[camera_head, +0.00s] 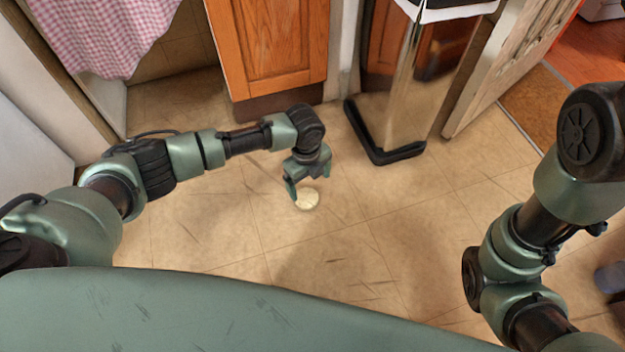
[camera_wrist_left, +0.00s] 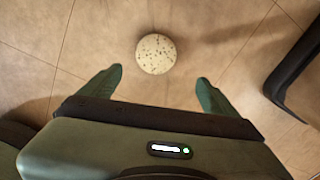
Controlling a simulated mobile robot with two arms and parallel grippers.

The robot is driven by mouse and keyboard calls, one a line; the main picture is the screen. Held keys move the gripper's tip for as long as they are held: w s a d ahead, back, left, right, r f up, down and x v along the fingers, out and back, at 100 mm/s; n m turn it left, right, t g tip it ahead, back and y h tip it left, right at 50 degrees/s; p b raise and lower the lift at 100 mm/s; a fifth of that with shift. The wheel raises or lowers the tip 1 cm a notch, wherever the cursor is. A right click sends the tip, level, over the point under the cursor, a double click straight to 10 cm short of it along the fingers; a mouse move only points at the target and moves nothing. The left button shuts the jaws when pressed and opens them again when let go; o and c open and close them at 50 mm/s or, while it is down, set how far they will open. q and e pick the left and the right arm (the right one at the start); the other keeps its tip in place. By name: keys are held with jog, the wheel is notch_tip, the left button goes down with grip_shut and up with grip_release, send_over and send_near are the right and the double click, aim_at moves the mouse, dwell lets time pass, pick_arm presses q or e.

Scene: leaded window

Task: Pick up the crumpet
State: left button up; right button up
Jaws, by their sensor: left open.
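The crumpet (camera_head: 307,199) is a small pale round disc lying flat on the tiled floor, near the middle of the head view. In the left wrist view the crumpet (camera_wrist_left: 156,54) shows whole, cream with dark specks, ahead of the fingertips and centred between them. My left gripper (camera_head: 308,188) is open and empty, pointing down just above and beside the crumpet in the head view. Its two fingers also show apart in the left wrist view (camera_wrist_left: 160,80). My right arm is at the right of the head view, but its gripper is not seen.
A shiny metal bin (camera_head: 408,90) with a black base stands behind and right of the crumpet. A wooden cabinet (camera_head: 270,45) is at the back. A checked pink cloth (camera_head: 105,35) hangs at the upper left. The tiled floor around the crumpet is clear.

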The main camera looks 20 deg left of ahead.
aim_at(305, 196)
pick_arm(q)
jog(key=f, duration=0.1)
jog(key=a+f+b, duration=0.1)
jog(key=f+b, duration=0.1)
jog(key=shift+s+a, duration=0.1)
jog(key=shift+a, duration=0.15)
jog(key=shift+f, duration=0.25)
jog(key=f+b, duration=0.1)
jog(key=b, duration=0.1)
jog(key=f+b, duration=0.4)
jog(key=shift+w, duration=0.35)
jog(key=shift+r, duration=0.15)
jog(key=c, duration=1.4)
jog(key=shift+r+p, duration=0.1)
jog(key=shift+p, duration=0.2)
